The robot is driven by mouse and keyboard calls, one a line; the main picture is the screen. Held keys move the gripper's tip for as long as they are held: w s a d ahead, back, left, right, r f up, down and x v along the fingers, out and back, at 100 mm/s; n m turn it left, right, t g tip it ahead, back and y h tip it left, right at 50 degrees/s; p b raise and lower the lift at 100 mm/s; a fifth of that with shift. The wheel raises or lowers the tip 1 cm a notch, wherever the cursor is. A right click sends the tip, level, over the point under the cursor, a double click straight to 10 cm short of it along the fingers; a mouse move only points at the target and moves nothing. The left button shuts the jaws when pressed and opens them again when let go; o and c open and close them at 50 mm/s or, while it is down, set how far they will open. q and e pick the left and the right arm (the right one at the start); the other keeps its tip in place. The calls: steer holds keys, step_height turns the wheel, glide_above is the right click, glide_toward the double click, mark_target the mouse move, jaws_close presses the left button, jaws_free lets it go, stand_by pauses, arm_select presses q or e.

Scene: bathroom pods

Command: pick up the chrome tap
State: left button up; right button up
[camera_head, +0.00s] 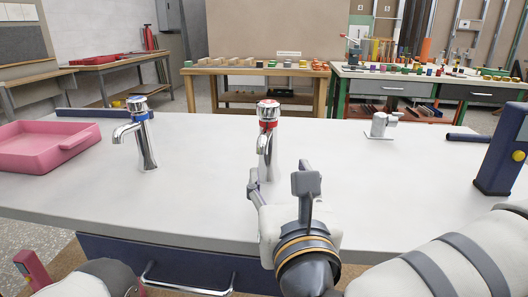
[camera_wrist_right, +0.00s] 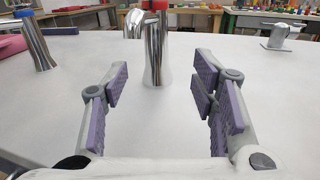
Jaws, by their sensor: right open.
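Two chrome taps stand upright on the white worktop (camera_head: 200,205). One tap with a red ring (camera_head: 267,140) is near the middle; it also shows in the right wrist view (camera_wrist_right: 156,55), its top cut off. The other tap, with a blue ring (camera_head: 146,145), stands to its left and also shows in the wrist view (camera_wrist_right: 38,45). My right gripper (camera_head: 280,180) is open and empty, on the near side of the red-ringed tap. In the wrist view this tap lines up with the gap between the fingers; I see no contact. My left gripper is not in view.
A pink tray (camera_head: 35,160) lies at the worktop's left end. The worktop between the two taps is clear.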

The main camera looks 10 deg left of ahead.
mark_target(269, 154)
steer(key=x, duration=1)
steer(key=shift+w+a+f, duration=0.2)
steer(key=shift+w+a, duration=0.05)
steer(key=shift+w, duration=0.05)
jaws_close()
